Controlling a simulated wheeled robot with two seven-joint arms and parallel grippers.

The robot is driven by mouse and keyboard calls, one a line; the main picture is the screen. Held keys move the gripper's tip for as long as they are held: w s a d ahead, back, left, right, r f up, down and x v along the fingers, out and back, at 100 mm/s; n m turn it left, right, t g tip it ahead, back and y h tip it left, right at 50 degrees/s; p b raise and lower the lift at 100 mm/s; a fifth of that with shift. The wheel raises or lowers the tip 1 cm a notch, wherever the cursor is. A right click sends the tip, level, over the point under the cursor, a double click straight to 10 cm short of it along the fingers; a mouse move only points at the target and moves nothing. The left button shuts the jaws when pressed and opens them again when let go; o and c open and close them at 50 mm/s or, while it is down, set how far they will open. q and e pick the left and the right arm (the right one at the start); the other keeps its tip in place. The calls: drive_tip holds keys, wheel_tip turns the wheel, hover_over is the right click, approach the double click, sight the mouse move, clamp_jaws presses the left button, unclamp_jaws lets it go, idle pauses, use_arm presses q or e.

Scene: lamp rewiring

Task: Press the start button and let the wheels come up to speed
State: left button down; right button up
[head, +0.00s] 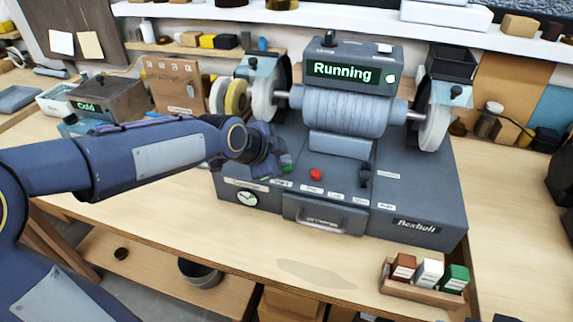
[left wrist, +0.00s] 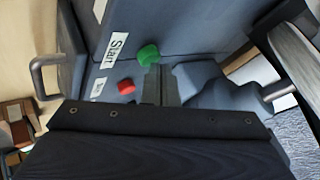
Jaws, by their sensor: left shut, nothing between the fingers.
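The grinder (head: 425,200) stands on the bench, and its display (head: 342,72) reads "Running" in green with a lit green dot beside it. The green start button shows in the left wrist view (left wrist: 148,54), next to a "Start" label (left wrist: 115,47). In the head view my left gripper (head: 284,166) mostly covers that button. My left gripper is shut and empty, and its fingertips (left wrist: 156,72) are right at the green button's edge; I cannot tell whether they touch it. A red button (head: 316,175) sits just right of it. Wheels (head: 263,100) (head: 436,126) are at both ends; their spin cannot be told.
A small rack (head: 425,287) with three colored blocks stands at the front right of the bench. A box with a "Cold" display (head: 108,100) stands at the left. A drawer handle (head: 320,225) juts from the grinder's front. The bench front is mostly clear.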

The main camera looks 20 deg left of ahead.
use_arm(q)
drive_tip(key=shift+r, duration=0.55)
drive_tip(key=shift+r+p, duration=1.9)
drive_tip(key=shift+r, duration=0.7)
drive_tip(key=shift+f, duration=0.1)
drive_tip(key=s+a+f+n+g, duration=0.1)
drive_tip(key=s+f+n, duration=0.1)
drive_tip(key=s+n, duration=0.3)
drive_tip(key=s+a+f+n, duration=0.2)
drive_tip(key=s+n, duration=0.3)
drive_tip(key=s, duration=0.8)
drive_tip(key=s+a+f+n+g, duration=0.1)
drive_tip(key=s+a+f+n, duration=0.1)
drive_tip(key=s+n, duration=0.4)
drive_tip(key=s+f, duration=0.1)
drive_tip(key=s, duration=0.2)
drive_tip(key=shift+f+g, duration=0.25)
drive_tip(key=shift+g, duration=0.05)
